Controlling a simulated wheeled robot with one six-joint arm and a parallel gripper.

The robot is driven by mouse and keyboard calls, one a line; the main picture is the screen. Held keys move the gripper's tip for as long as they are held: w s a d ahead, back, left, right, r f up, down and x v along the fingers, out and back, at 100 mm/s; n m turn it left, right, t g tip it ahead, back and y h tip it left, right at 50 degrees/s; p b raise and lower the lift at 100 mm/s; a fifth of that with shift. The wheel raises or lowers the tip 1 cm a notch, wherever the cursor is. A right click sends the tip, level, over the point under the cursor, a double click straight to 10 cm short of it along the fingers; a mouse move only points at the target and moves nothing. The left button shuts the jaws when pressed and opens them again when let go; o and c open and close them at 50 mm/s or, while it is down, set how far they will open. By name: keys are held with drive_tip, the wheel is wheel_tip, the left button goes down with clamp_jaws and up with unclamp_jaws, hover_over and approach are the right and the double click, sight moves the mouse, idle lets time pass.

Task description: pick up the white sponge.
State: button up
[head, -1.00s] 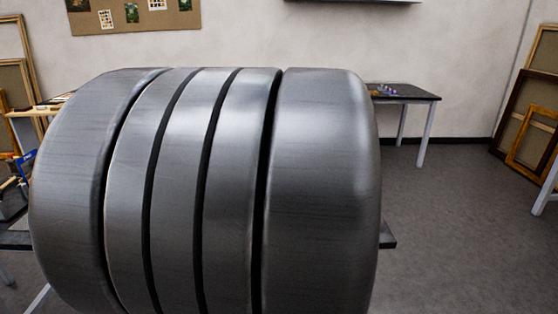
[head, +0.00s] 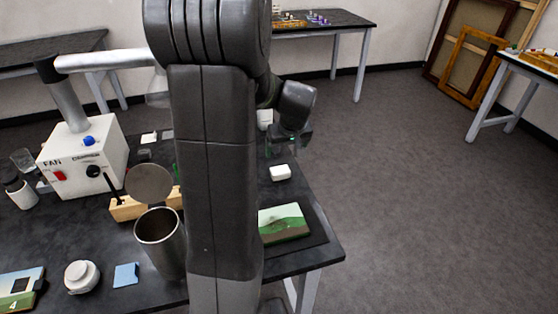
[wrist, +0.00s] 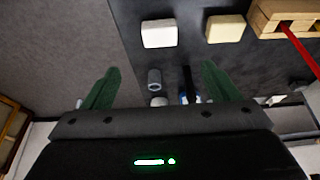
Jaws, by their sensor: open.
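The white sponge (head: 280,172) is a small white block lying on the dark table to the right of my arm in the head view. In the wrist view a white block that looks like it (wrist: 159,33) lies beyond the fingertips, roughly between their lines. My gripper (head: 290,142) is above the table and a little behind the sponge in the head view. My arm hides the middle of the table in the head view.
A cream block (wrist: 225,28) lies beside the white one, near a wooden holder (wrist: 283,16). A small grey cylinder (wrist: 154,79) stands nearby. A painted landscape panel (head: 284,223) lies by the table's right edge. A metal cup (head: 160,243) and white fan box (head: 84,157) stand left.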

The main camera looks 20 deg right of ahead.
drive_tip(key=p, duration=0.1)
hover_over(280, 170)
drive_tip(key=s, duration=0.2)
wheel_tip(280, 170, down, 8)
drive_tip(key=shift+s+r, duration=0.1)
drive_tip(key=shift+r, duration=0.05)
drive_tip(key=shift+p+x, duration=0.9)
drive_tip(key=shift+x, duration=1.75)
drive_tip(key=shift+s, duration=0.1)
drive_tip(key=c, duration=1.1)
drive_tip(key=shift+o, duration=0.2)
drive_tip(key=shift+r, duration=0.1)
wheel_tip(280, 170, up, 10)
drive_tip(key=b, duration=0.1)
drive_tip(key=shift+b, duration=0.35)
